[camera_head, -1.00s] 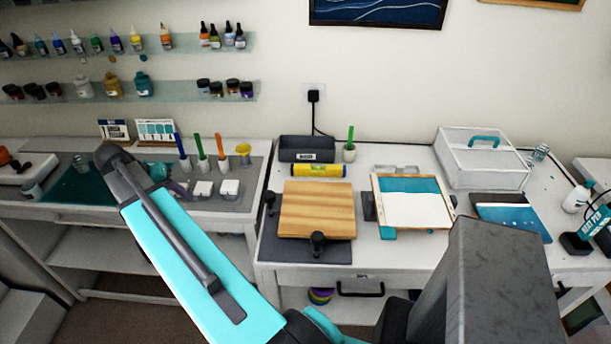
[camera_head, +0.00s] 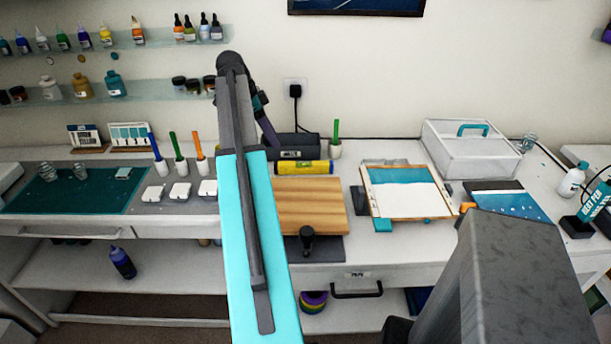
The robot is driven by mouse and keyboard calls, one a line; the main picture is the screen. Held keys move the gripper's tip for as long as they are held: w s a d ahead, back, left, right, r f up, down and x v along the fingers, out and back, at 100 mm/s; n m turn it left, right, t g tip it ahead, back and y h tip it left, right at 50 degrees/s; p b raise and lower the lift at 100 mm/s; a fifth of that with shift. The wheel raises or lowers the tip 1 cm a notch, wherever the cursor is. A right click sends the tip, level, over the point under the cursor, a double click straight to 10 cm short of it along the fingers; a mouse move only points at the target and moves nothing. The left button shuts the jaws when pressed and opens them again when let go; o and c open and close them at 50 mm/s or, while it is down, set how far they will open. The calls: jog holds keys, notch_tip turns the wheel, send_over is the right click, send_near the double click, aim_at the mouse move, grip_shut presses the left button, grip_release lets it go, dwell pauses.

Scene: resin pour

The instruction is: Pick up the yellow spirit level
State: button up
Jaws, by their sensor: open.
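The yellow spirit level (camera_head: 304,167) lies on the white worktop, in front of a dark grey bin and behind a wooden board. My gripper (camera_head: 268,132) shows in part beyond my raised arm, near the left end of the dark bin. It appears above and left of the level, apart from it and empty. It is open, though its fingers are small and partly covered.
The dark bin (camera_head: 290,146) and a cup with a green stick (camera_head: 335,150) stand behind the level. The wooden board (camera_head: 318,203) lies in front, with a dark clamp knob (camera_head: 308,240). A framed blue-white panel (camera_head: 408,195) lies to the right.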

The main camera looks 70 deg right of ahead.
jog(key=s+d, duration=0.1)
jog(key=s+m, duration=0.1)
jog(key=s, duration=0.1)
jog(key=s+d+r+m, duration=0.1)
jog(key=shift+s+d+b, duration=0.3)
jog(key=shift+s, duration=0.05)
jog(key=p, duration=0.2)
send_near(304, 163)
jog(key=shift+d+x, duration=0.2)
jog(key=shift+x, duration=1.05)
jog(key=shift+d+x, duration=0.25)
jog(key=shift+x, duration=0.95)
jog(key=shift+s+a+f+p, duration=0.1)
jog(key=shift+s+f+p, duration=0.2)
jog(key=shift+f, duration=0.25)
jog(key=shift+s+f+p, duration=0.15)
jog(key=shift+f+p, duration=0.1)
jog(key=shift+f, duration=0.3)
jog(key=shift+a+p+x, duration=0.1)
jog(key=shift+p+x, duration=0.05)
jog(key=shift+x, duration=0.55)
jog(key=shift+a+p+x, duration=0.15)
jog(key=shift+x, duration=0.5)
jog(key=shift+d, duration=0.2)
